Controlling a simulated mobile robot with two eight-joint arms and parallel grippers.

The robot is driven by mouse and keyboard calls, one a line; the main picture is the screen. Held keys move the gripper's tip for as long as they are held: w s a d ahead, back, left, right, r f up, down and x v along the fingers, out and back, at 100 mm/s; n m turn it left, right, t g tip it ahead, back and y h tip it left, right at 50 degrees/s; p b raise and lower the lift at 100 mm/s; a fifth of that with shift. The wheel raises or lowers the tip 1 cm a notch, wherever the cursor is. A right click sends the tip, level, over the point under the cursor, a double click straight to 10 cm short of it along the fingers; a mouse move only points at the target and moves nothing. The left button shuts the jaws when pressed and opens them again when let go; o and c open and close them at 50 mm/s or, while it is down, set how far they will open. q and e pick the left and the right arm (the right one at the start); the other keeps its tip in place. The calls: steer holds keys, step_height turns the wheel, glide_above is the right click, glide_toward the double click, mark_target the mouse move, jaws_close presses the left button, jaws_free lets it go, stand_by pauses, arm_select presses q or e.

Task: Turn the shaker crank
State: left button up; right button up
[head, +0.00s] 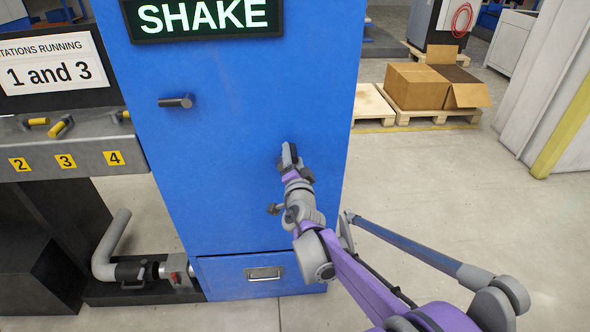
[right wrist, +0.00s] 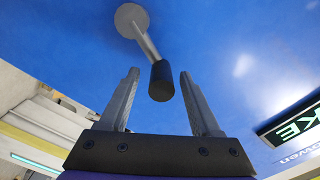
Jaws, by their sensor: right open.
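The shaker crank shows in the right wrist view on the blue cabinet front. It has a pale round hub, a thin grey arm and a black cylindrical grip (right wrist: 161,80). My right gripper (right wrist: 158,75) is open, its two fingers apart on either side of the grip in the picture. I cannot tell how far the grip reaches in between them, and no finger clearly touches it. In the head view my right gripper (head: 288,155) is at the right part of the blue cabinet (head: 230,190) and largely hides the crank. My left gripper is not in view.
A grey bar handle with a dark end (head: 175,101) sticks out of the cabinet, left of my gripper. A lit SHAKE sign (head: 207,17) is above. A numbered grey ledge (head: 85,150) stands left; a pipe (head: 108,245) lies low beside the cabinet.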

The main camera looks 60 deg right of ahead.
steer(key=b+v, duration=0.1)
steer(key=v, duration=0.5)
steer(key=shift+a+f, duration=0.15)
steer(key=shift+b+v, duration=0.55)
steer(key=shift+v, duration=0.4)
steer(key=shift+r, duration=0.2)
steer(key=m+p, duration=0.2)
steer(key=m, duration=0.7)
steer(key=m+p, duration=0.3)
steer(key=m, duration=0.6)
steer(key=m+p, duration=0.3)
steer(key=m, duration=0.5)
steer(key=shift+w+d+m, duration=0.35)
steer(key=shift+m, duration=0.05)
steer(key=x, duration=1)
steer(key=shift+d, duration=0.1)
